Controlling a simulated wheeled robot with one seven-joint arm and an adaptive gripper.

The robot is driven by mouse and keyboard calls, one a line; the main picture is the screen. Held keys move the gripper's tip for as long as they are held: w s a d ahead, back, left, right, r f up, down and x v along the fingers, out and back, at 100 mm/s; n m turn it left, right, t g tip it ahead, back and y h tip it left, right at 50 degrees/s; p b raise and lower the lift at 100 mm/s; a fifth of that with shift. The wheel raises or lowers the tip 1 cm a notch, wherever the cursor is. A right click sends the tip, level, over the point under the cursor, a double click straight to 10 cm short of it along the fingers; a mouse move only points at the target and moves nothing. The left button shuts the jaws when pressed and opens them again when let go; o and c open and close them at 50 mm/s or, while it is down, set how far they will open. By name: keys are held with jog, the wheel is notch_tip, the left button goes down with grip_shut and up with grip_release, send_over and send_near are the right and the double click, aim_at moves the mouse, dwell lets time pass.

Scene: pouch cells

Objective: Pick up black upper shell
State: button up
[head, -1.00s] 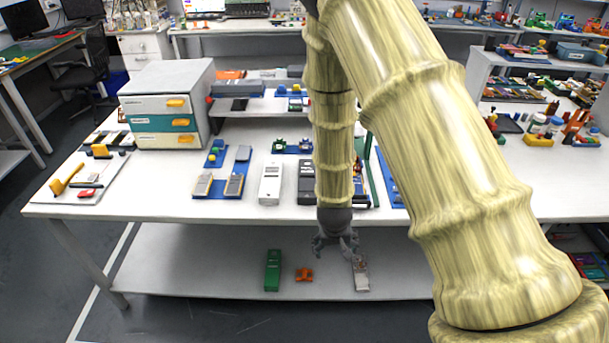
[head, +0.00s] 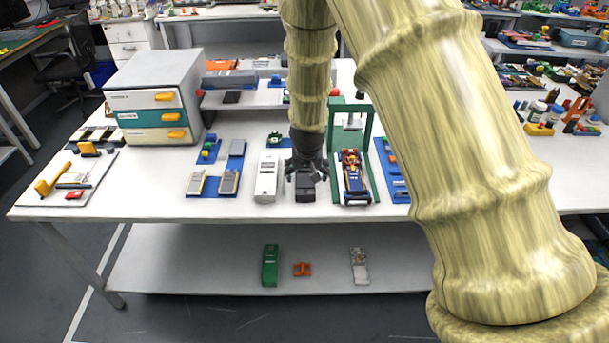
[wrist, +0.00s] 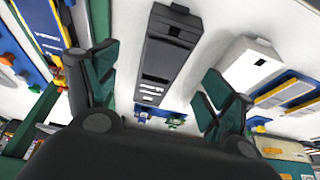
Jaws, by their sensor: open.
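The black upper shell (head: 305,190) lies on the white tabletop, partly hidden under my gripper in the head view. In the wrist view the black shell (wrist: 168,55) shows as a long dark piece with a recess at one end and white markings at the other. My gripper (head: 306,172) is over the shell, pointing down. In the wrist view its green-padded fingers (wrist: 160,95) are spread wide, one to each side of the shell, and hold nothing. I cannot tell the exact height between the fingertips and the shell.
A white shell (head: 267,178) lies just left of the black one. A green frame (head: 366,150) with a blue and brown assembly (head: 353,178) stands close on the right. A drawer cabinet (head: 155,100) stands farther left. The lower shelf (head: 200,275) holds a green piece (head: 270,266).

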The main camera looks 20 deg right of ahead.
aim_at(305, 181)
jog(key=shift+p+x, duration=1.05)
jog(key=shift+x, duration=2.15)
jog(key=shift+a, duration=0.2)
jog(key=shift+c, duration=0.5)
jog(key=c, duration=1)
